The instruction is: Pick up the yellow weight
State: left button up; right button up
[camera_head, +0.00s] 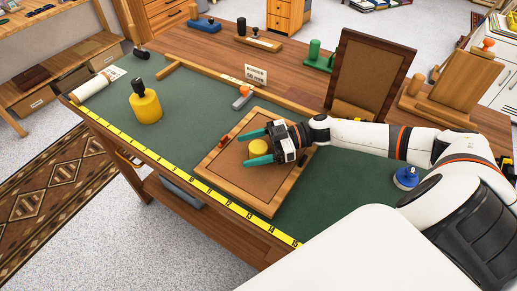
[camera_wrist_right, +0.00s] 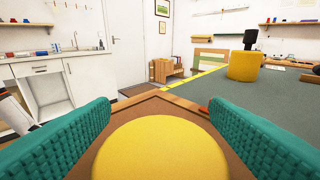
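A yellow weight (camera_head: 258,147) with a round top rests on the brown backing of a framed print (camera_head: 229,158) that lies on the green mat. My right gripper (camera_head: 256,148) is around it, with one teal finger on each side. In the right wrist view the yellow weight (camera_wrist_right: 160,148) fills the bottom middle between the open fingers (camera_wrist_right: 160,120), with a narrow gap showing on each side. A larger yellow cylinder (camera_head: 146,107) with a black knob stands upright on the mat at the left; it also shows in the right wrist view (camera_wrist_right: 244,66). My left gripper is not in view.
A yellow ruler strip (camera_head: 185,178) runs along the front table edge. An upright frame (camera_head: 370,75) and wooden stand (camera_head: 447,93) are behind. The mat between frame and yellow cylinder is clear.

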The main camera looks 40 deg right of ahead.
jog(key=c, duration=1.5)
jog(key=shift+r, duration=0.1)
